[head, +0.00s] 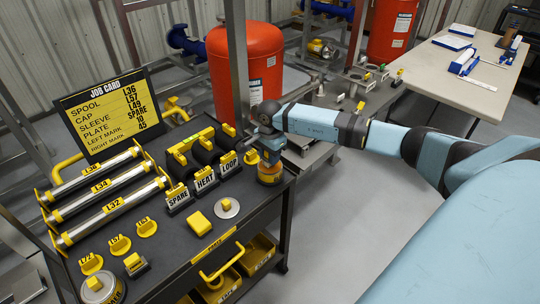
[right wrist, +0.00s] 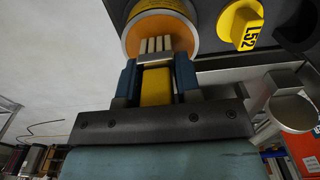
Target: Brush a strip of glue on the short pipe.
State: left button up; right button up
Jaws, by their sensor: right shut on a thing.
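My right gripper (head: 262,146) is above the orange-banded pot (head: 270,174) at the cart's right back corner. In the right wrist view my right gripper (right wrist: 157,82) is shut on a brush with a yellow handle (right wrist: 156,90), a metal ferrule and pale bristles (right wrist: 155,45). The bristles overlap the orange part of the pot (right wrist: 185,42); I cannot tell whether they touch it. Three silver pipes with yellow ends, L36 (head: 112,167), L34 (head: 82,194) and L32 (head: 92,222), lie on the cart. I cannot tell which pipe is the short one. My left gripper is not in view.
The dark cart (head: 240,229) also holds black sleeves behind SPARE, HEAT and LOOP signs (head: 205,178), yellow caps (head: 120,244) and a job card (head: 105,113). A red tank (head: 262,62) stands behind. A pale table (head: 455,75) is at the back right, with open floor before it.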

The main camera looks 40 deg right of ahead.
jog(key=shift+f+b, duration=0.55)
jog(key=shift+b, duration=0.05)
dwell(1.7)
jog(key=shift+r+p, duration=1.7)
jog(key=shift+r, duration=1.85)
